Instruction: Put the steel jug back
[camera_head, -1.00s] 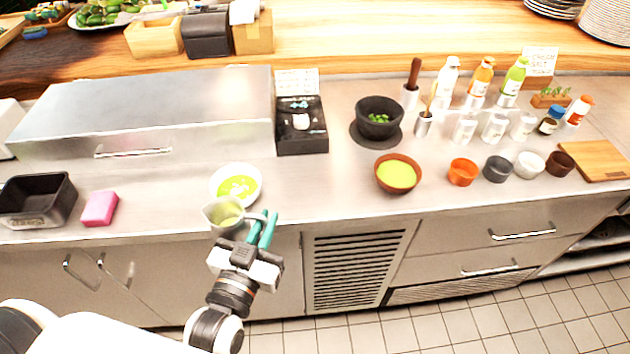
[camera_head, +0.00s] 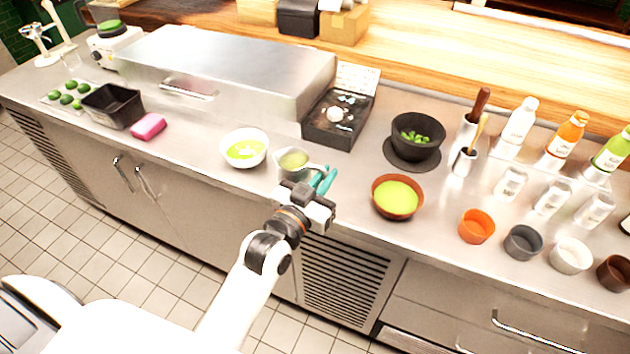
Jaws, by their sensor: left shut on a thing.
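The steel jug (camera_head: 292,163) is at the counter's front edge, just right of a white bowl (camera_head: 238,156) of green soup. Green liquid shows inside the jug, and it looks roughly upright. My left gripper (camera_head: 322,181), with teal fingers, is shut on the jug's right side, where the handle is mostly hidden. I cannot tell whether the jug's base touches the counter. My right gripper is not in view.
A terracotta bowl (camera_head: 397,197) of green sauce stands to the right. Bare counter lies between sponge and white bowl.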

